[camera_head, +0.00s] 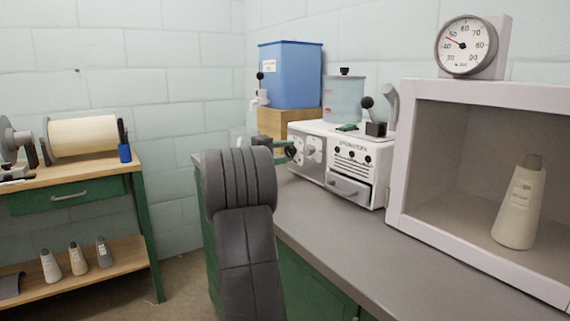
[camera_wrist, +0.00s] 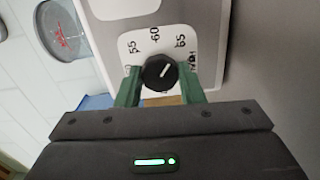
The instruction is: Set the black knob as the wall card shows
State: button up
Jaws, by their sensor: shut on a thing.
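The black knob (camera_wrist: 159,72) sits on a white dial plate (camera_wrist: 130,44) with printed numbers; 55, 60 and 65 are legible, and the marks at both ends are hard to read. Its white pointer line slants to the upper right, on the 65 side of 60; the exact setting is hard to tell. My gripper (camera_wrist: 160,87) has its green fingers on either side of the knob, shut on it. In the head view my gripper (camera_head: 288,150) is at the left face of the white machine (camera_head: 310,158), and the knob is hidden there. I cannot make out a wall card.
The grey counter (camera_head: 335,225) is clear in front.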

jog(key=shift+f+m+b, duration=0.2)
jog(key=shift+m+b, duration=0.4)
jog(key=shift+m, duration=0.1)
jog(key=shift+r, duration=0.1)
jog(key=o, duration=1)
jog(key=shift+r, duration=0.1)
jog(key=p+v, duration=0.3)
jog(key=v, duration=1)
jog(key=shift+s+a, duration=0.25)
jog(key=shift+a, duration=0.1)
